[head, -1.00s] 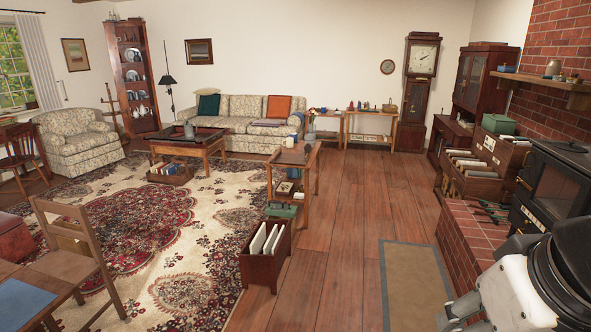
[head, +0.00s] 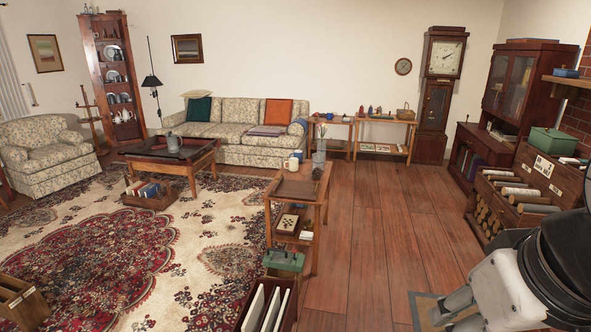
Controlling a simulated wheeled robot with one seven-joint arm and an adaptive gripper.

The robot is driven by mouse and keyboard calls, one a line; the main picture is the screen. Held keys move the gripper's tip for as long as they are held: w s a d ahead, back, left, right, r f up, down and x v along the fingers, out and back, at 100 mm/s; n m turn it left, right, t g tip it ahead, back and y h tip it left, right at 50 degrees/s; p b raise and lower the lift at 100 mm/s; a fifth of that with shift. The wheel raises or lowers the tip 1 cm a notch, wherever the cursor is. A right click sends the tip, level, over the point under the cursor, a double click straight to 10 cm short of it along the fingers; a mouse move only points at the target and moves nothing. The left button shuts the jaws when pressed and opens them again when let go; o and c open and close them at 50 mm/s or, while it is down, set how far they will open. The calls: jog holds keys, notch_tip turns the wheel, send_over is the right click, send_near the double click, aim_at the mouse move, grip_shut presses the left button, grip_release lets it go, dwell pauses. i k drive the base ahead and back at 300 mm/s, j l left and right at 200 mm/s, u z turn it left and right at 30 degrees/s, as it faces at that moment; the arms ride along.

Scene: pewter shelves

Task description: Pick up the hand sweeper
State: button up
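I cannot make out a hand sweeper for certain in the head view. A green object with a dark top (head: 284,261) sits low at the near end of the small wooden side table, behind the wooden rack; I cannot tell what it is. Part of my white and black arm fills the bottom right corner. My gripper's fingertips do not show.
A side table (head: 297,188) and a wooden rack with white panels (head: 285,318) stand mid-floor. A low table (head: 170,152) stands on the patterned rug (head: 215,208). A log and roll holder (head: 510,195) is at right. The plank floor (head: 365,230) is clear.

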aim_at(279, 260)
jog(key=i+z, duration=0.5)
jog(key=i, duration=1.1)
jog(key=i+l+u, duration=0.15)
jog(key=i+u, duration=0.3)
jog(key=i+l+u, duration=0.45)
jog(key=i, duration=0.15)
jog(key=i+l+u, duration=0.45)
